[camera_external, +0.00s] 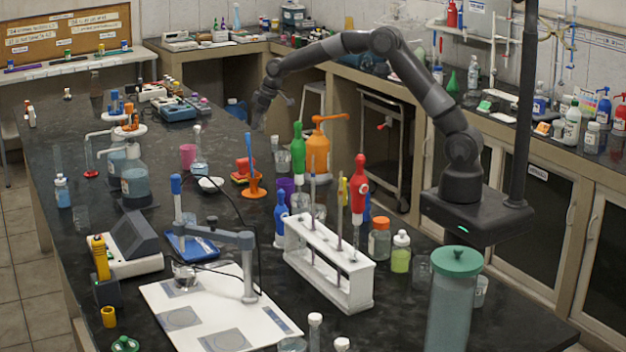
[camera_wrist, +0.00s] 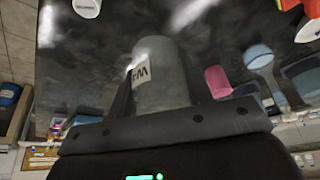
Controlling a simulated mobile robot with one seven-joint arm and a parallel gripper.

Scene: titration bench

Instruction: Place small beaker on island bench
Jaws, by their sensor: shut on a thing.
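My gripper (camera_external: 262,106) is at the end of the extended arm, near the island bench's right edge in the external view. In the wrist view my gripper (camera_wrist: 160,95) is shut on a small clear grey beaker (camera_wrist: 165,65) with a white label. The beaker is hard to make out in the external view, and the gripper body hides part of it in the wrist view. The dark island bench (camera_external: 222,140) fills the left and middle of the external view. I cannot tell whether the beaker touches it.
A green bottle (camera_external: 298,150) and an orange bottle (camera_external: 317,155) stand nearer the camera. A blue device (camera_external: 177,110) sits farther left. Bare benchtop lies between these.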

